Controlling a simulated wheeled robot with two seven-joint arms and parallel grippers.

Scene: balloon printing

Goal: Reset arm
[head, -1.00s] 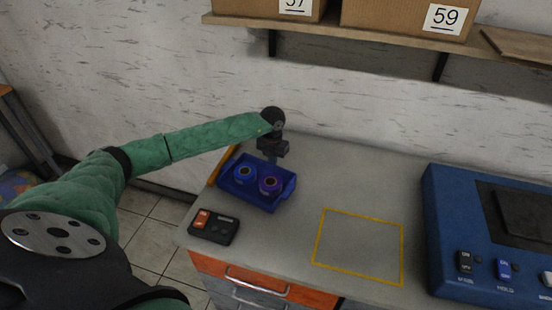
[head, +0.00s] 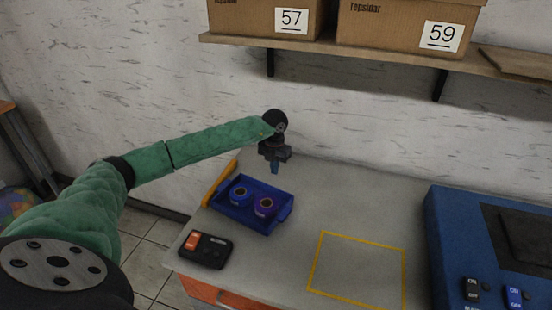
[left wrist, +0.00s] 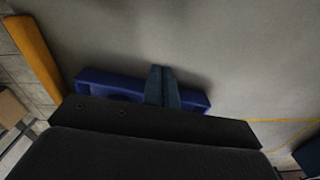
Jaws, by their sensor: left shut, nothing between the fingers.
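My left gripper (head: 275,167) is in the head view, pointing down above the back edge of a blue tray (head: 243,222). Its fingers are together with nothing between them, and they also show together in the left wrist view (left wrist: 161,86). The blue tray (left wrist: 95,82) lies partly hidden behind the gripper body in that view. My right gripper is in neither view.
A black box with an orange button (head: 205,250) sits at the table's front left. A yellow outlined square (head: 322,268) on the grey table is empty. A blue machine (head: 450,245) stands at the right. A shelf (head: 390,55) with cardboard boxes (head: 400,27) hangs above.

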